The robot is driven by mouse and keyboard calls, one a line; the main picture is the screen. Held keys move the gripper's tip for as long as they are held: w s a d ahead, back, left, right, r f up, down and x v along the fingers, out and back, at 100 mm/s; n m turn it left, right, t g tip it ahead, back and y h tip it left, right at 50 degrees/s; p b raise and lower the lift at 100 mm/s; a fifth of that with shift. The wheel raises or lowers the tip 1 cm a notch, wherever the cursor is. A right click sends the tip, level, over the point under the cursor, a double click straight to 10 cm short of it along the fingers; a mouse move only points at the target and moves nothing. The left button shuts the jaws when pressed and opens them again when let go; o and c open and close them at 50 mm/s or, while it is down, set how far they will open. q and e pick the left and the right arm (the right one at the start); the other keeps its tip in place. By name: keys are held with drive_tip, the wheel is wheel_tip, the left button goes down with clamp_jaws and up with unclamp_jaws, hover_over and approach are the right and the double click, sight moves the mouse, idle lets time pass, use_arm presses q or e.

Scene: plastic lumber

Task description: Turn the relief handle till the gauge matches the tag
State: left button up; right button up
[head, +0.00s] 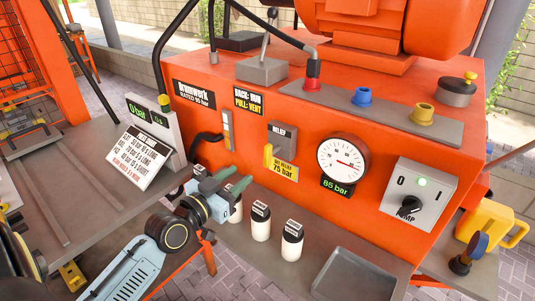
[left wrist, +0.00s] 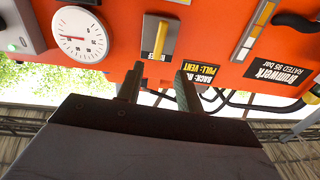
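The yellow relief handle (head: 268,157) hangs below the grey RELIEF block (head: 282,138) on the orange machine front. The yellow tag (head: 285,171) beside it reads "SET RELIEF 75 bar". The round white gauge (head: 343,158) is to its right; the display (head: 336,187) under it reads 85 bar. My left gripper (head: 235,175) is open and empty, left of and below the handle, apart from it. In the upside-down left wrist view, the handle (left wrist: 160,38) appears beyond and between the open fingers (left wrist: 160,72), with the gauge (left wrist: 82,35) at upper left. My right gripper is not in view.
The pump switch box (head: 418,195) has a lit green lamp. White bottles with black caps (head: 261,225) stand on the ledge below the panel, close to my left gripper. A grey tray (head: 352,277) lies at the front. A sign (head: 141,155) and 0 bar display (head: 138,112) stand left.

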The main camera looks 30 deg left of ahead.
sight(265, 156)
use_arm(q)
drive_tip(key=w, duration=0.8)
drive_tip(key=w+d, duration=0.1)
drive_tip(key=w, duration=0.3)
drive_tip(key=shift+w+d, duration=0.1)
drive_tip(key=shift+w, duration=0.2)
clamp_jaws()
